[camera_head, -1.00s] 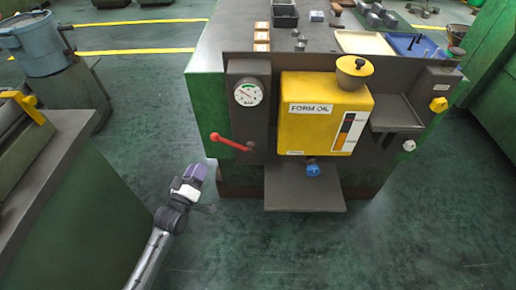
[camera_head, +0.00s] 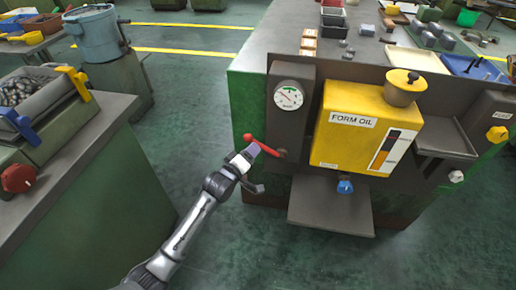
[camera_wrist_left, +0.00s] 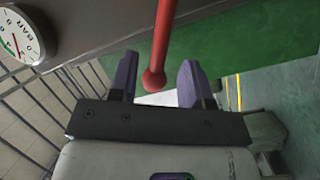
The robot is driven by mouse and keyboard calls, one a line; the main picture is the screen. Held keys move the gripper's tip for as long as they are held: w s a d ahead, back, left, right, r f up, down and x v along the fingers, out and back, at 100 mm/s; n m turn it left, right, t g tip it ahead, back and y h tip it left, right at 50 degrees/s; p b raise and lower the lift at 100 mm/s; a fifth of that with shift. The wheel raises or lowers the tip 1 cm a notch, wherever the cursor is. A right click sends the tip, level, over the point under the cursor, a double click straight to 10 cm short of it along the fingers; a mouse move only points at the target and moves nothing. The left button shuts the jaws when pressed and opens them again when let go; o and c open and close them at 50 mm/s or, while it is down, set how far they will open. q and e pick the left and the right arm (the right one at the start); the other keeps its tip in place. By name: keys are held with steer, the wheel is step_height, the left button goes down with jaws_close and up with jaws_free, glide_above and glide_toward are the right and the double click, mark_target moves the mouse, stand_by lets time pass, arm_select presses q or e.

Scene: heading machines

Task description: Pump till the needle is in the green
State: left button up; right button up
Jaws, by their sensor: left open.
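The red pump lever (camera_head: 265,148) sticks out to the left from the dark panel below the round gauge (camera_head: 288,96). The gauge has a white face with a green arc; I cannot read the needle surely. My left gripper (camera_head: 252,152) is open at the lever's ball end. In the left wrist view, the ball end of the red lever (camera_wrist_left: 154,77) lies between the two spread fingers (camera_wrist_left: 157,80), with a gap on each side. The gauge (camera_wrist_left: 18,35) is partly cut off at upper left there. My right gripper is out of view.
A yellow form oil tank (camera_head: 352,150) with a blue knob (camera_head: 345,187) under it stands right of the gauge. A grey shelf (camera_head: 330,215) juts out below. A green bench (camera_head: 110,190) stands at left. Open floor lies between them.

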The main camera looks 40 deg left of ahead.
mark_target(265, 148)
arm_select(q)
steer(key=shift+w+a+b, duration=0.15)
steer(key=shift+w+b, duration=0.65)
steer(key=shift+w, duration=1.45)
steer(key=shift+c, duration=0.2)
jaws_close()
